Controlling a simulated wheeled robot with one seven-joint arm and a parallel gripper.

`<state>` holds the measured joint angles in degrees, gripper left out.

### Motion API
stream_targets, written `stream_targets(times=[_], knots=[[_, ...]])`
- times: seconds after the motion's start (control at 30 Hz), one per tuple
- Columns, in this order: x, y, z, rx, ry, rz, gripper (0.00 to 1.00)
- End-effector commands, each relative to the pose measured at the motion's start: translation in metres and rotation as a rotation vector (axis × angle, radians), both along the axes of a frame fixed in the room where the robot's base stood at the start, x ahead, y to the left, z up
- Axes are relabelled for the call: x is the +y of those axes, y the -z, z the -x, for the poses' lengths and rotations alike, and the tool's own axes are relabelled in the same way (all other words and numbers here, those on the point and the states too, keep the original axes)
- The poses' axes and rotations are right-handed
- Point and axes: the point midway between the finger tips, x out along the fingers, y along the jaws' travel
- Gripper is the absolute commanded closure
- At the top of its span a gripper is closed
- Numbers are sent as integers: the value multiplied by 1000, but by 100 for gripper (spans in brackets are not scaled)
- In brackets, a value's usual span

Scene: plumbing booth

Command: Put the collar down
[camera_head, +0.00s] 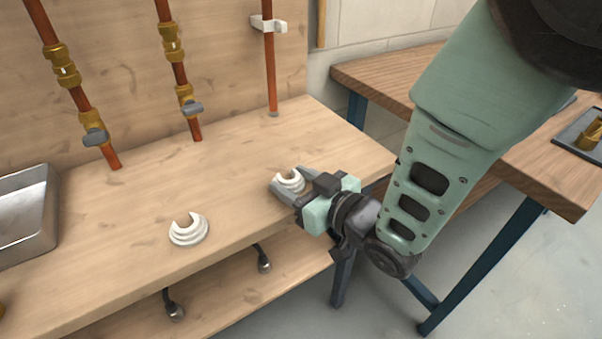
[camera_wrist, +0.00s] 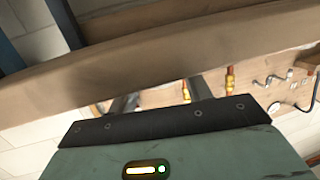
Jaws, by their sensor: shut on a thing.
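A white C-shaped collar (camera_head: 289,176) is between the fingers of my gripper (camera_head: 288,184), at the right part of the bench in the head view. My gripper is shut on it. The collar is low over the bench top, and I cannot tell whether it touches the wood. A second white stepped collar (camera_head: 188,230) lies flat on the bench near the front edge, left of my gripper and apart from it. In the wrist view the gripper fingers (camera_wrist: 162,97) show only partly, and the held collar is not visible.
The wooden bench (camera_head: 235,175) has free room around both collars. Copper pipes with brass valves (camera_head: 187,100) stand at its back. A metal tray (camera_head: 25,215) is at the left. A lower shelf (camera_head: 220,285) lies beneath, and another wooden table (camera_head: 540,160) stands at the right.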

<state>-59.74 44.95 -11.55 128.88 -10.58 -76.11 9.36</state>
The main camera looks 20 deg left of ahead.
Motion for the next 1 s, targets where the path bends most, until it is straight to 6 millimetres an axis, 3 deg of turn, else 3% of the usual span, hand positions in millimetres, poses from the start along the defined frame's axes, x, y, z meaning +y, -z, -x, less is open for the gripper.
stream_targets(times=[0.27,0.3,0.37,0.9,1.0], knots=[[0,3,0,0,0,-1,72],[0,1,0,0,0,-1,42],[0,1,0,0,0,-1,28],[1,2,1,-2,-1,2,28],[-12,1,6,1,2,1,28]])
